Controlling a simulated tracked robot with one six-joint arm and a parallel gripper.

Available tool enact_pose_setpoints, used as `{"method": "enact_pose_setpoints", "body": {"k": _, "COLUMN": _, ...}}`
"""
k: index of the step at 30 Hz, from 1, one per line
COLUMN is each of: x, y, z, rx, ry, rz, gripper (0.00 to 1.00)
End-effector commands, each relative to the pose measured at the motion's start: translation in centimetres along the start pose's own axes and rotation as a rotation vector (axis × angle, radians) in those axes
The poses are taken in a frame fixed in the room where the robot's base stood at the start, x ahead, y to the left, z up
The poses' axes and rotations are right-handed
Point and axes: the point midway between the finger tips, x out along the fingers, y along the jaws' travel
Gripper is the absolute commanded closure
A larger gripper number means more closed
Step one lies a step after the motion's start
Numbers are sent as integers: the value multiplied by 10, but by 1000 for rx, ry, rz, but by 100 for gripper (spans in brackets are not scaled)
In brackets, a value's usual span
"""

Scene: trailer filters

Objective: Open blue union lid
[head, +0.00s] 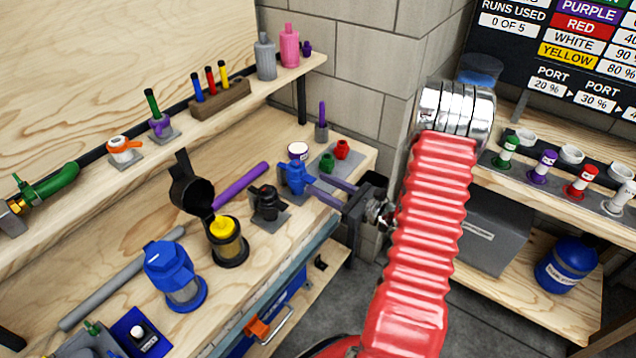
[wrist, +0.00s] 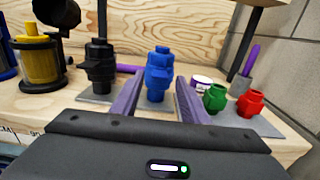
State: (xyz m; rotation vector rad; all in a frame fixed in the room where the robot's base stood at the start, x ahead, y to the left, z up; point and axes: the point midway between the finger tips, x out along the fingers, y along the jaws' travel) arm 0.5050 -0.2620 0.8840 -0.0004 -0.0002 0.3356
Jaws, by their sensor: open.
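The blue union (head: 295,177) stands upright on a grey plate on the workbench, near its right end. It also shows in the wrist view (wrist: 159,75), with its lid on top. My gripper (head: 318,188) has two purple fingers and is open. In the wrist view its fingers (wrist: 158,97) lie to the left and right of the blue union, with visible gaps. The fingertips look close to the union's lower body; I cannot tell whether they touch it. The plate under the union is partly hidden by my gripper.
A black union (wrist: 99,68) stands close left of the blue one. A green fitting (wrist: 215,98), a red fitting (wrist: 250,103) and a white jar (wrist: 202,82) stand to the right. A yellow-topped filter (head: 226,240) and a blue-topped filter (head: 172,276) stand further left on the bench.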

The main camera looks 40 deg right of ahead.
Motion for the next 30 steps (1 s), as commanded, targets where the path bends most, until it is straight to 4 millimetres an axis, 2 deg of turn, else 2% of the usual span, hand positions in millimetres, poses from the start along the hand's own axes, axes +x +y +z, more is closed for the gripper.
{"method": "enact_pose_setpoints", "body": {"k": 6, "x": 19, "y": 0, "z": 0, "rx": 1, "ry": 1, "rz": 1, "gripper": 59}}
{"method": "enact_pose_setpoints", "body": {"k": 16, "x": 22, "y": 0, "z": 0, "rx": 1, "ry": 1, "rz": 0, "gripper": 59}}
{"method": "enact_pose_setpoints", "body": {"k": 30, "x": 22, "y": 0, "z": 0, "rx": 1, "ry": 0, "rz": 0, "gripper": 92}}
